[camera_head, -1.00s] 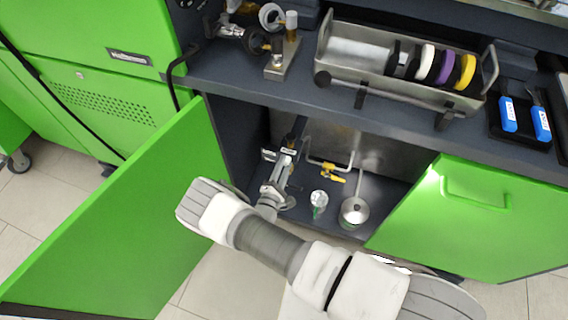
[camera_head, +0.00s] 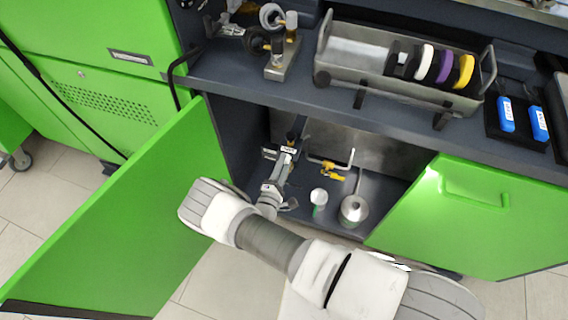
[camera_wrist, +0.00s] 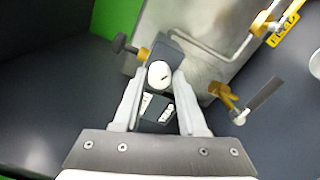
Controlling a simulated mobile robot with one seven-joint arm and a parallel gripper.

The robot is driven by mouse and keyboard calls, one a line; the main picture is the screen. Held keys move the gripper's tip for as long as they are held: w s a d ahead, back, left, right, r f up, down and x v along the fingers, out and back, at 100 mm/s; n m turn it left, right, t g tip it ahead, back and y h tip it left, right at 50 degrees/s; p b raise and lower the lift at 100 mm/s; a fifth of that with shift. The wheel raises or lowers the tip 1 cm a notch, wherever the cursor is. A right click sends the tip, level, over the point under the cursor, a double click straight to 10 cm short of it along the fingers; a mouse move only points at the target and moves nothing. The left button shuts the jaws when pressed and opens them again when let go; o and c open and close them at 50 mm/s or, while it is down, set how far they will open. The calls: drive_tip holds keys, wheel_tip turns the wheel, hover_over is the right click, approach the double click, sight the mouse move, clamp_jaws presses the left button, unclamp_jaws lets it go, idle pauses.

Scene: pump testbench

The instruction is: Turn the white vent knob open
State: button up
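The white vent knob (camera_wrist: 159,75) is a small round white cap with a dark slot, on a dark block in the wrist view. My gripper (camera_wrist: 158,78) has its two pale fingers apart, one on each side of the knob. The right fingertip is very close to the knob; I cannot tell whether either finger touches it. Black and white labelled parts (camera_wrist: 158,108) lie between the fingers, below the knob. In the head view my gripper (camera_head: 287,158) reaches into the open cabinet, and the knob cannot be made out there.
A black side knob (camera_wrist: 121,44) with a brass stem is left of the fingers. A yellow valve (camera_head: 332,169) and piping are to the right. A white cup (camera_head: 319,197) and a metal canister (camera_head: 354,210) stand on the cabinet floor. The open green door (camera_head: 130,215) stands left of my arm.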

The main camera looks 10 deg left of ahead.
drive_tip(key=shift+o, duration=1.3)
drive_tip(key=s+a+p, duration=0.1)
drive_tip(key=s+p, duration=0.2)
drive_tip(key=s, duration=1.4)
drive_tip(key=shift+s+a, duration=0.15)
drive_tip(key=shift+a, duration=0.05)
drive_tip(key=shift+s, duration=0.1)
